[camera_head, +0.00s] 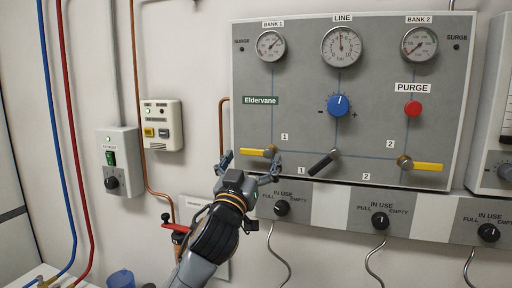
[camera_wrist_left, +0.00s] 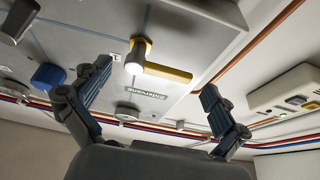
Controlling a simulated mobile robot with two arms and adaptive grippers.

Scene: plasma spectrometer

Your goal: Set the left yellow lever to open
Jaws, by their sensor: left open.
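The left yellow lever (camera_head: 254,151) lies horizontal on the grey panel, its bar pointing left from a brass hub, below the Bank 1 gauge. In the left wrist view the lever (camera_wrist_left: 168,72) shows between and beyond the two fingers. My left gripper (camera_head: 250,166) is open and empty just below and in front of the lever, one finger near each end of it. I cannot tell whether a finger touches it. My right gripper is not in view.
A black lever (camera_head: 322,163) sits tilted to the right of the left hub, and a second yellow lever (camera_head: 425,166) points right. A blue knob (camera_head: 339,105) and red purge button (camera_head: 413,109) are above. A small switch box (camera_head: 161,126) and copper pipe (camera_head: 139,100) are left.

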